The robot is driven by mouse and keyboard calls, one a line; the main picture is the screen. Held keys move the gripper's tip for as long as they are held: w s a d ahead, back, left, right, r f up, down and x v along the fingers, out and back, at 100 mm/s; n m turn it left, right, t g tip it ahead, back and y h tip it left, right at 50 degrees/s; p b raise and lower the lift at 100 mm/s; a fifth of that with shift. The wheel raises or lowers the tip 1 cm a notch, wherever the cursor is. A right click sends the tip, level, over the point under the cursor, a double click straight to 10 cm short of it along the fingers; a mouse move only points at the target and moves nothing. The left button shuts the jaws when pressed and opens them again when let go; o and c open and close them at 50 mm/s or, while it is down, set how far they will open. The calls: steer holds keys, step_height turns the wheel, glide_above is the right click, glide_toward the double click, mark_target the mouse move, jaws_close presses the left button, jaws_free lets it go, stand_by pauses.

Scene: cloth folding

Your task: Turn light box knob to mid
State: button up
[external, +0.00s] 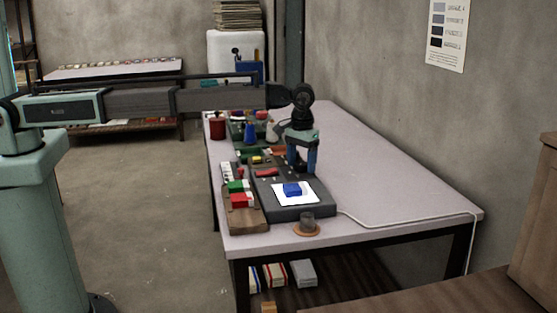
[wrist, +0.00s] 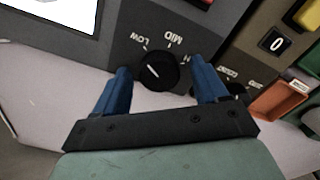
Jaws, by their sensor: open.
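The light box (external: 292,213) is a dark grey box on the table with a bright white panel, and a blue block (external: 292,189) lies on that panel. In the wrist view the box's dark face (wrist: 118,45) carries a round black knob (wrist: 165,72) with a white pointer line. The labels LOW, MID and a partly hidden third one curve above the knob. The pointer slants to the upper left, toward the LOW side. My gripper (external: 302,168) is over the box's far side. In the wrist view its blue fingers (wrist: 160,84) are open, one on each side of the knob; contact cannot be told.
A wooden tray (external: 244,218) with red, green and white blocks stands left of the box. A dark cup (external: 307,220) on a round coaster is in front. A white cable (external: 400,224) runs right. More coloured items crowd the table behind; its right side is clear.

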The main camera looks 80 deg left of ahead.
steer(key=shift+c, duration=0.3)
steer(key=c, duration=1)
steer(key=shift+m, duration=0.4)
steer(key=m, duration=0.5)
steer(key=shift+m, duration=0.3)
steer(key=m, duration=0.5)
steer(key=shift+m, duration=0.3)
